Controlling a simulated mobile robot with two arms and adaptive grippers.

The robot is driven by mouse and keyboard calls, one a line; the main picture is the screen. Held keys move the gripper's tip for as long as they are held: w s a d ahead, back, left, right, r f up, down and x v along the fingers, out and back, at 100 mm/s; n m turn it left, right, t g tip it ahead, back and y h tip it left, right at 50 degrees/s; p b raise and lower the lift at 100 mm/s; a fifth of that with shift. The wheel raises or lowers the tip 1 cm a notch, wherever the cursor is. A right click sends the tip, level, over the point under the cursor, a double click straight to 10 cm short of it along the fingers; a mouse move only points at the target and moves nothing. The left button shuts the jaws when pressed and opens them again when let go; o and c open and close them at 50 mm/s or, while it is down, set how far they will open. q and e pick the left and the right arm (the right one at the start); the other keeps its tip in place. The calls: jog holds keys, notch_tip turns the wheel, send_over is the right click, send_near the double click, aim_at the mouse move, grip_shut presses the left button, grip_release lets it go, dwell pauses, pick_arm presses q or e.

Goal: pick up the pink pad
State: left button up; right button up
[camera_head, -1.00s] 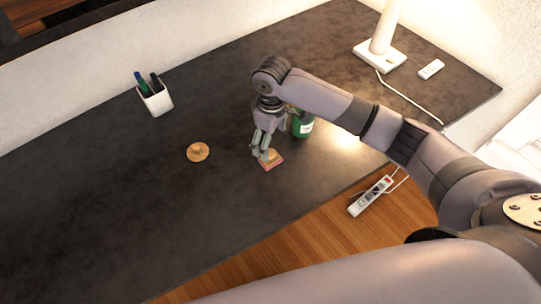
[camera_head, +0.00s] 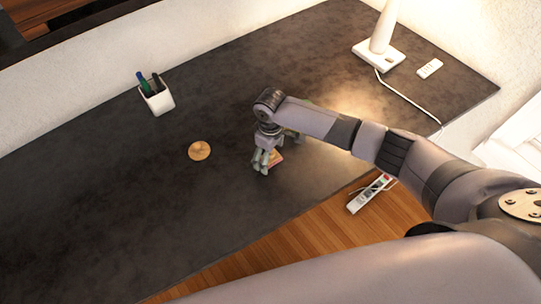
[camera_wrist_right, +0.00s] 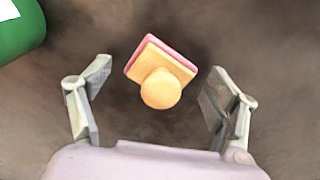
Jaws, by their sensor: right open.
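The pink pad (camera_wrist_right: 171,50) is a small square block with a pink layer under a tan wooden top and a round knob. It lies on the dark desk. In the head view the pad (camera_head: 277,157) shows partly, behind my right gripper (camera_head: 264,163). In the right wrist view my right gripper (camera_wrist_right: 158,82) is open, with one finger on each side of the pad and clear gaps between. The pad is turned at an angle to the fingers. My left gripper is not in view.
A green container (camera_wrist_right: 20,28) stands close by at the wrist view's upper left; my arm mostly hides it in the head view. A round wooden disc (camera_head: 199,151), a pen cup (camera_head: 158,100), a lamp base (camera_head: 379,55) and a remote (camera_head: 430,68) are on the desk. The left front is clear.

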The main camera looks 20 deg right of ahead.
jog(key=c, duration=1.1)
jog(key=shift+r, duration=0.1)
notch_tip(320, 180, up, 20)
jog(key=b, duration=0.2)
